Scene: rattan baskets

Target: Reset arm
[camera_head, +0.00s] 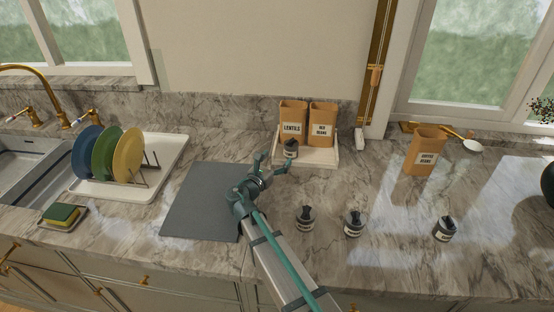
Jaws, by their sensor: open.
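My gripper (271,161) is in the middle of the counter, above the right edge of the grey mat, at the end of my arm reaching in from the bottom. Its fingers are spread and nothing shows between them. They point towards a small dark-lidded jar (290,149) in front of the orange lentils canister (292,113). The jar looks close to the right finger; I cannot tell if they touch. The jar and two canisters are on a pale tray (318,155).
Several small jars, one of them here (305,218), stand right of my arm. An orange canister (424,152) stands further right. Left are a grey mat (197,200), a rack of plates (127,155), a sponge (62,214) and the sink (25,165).

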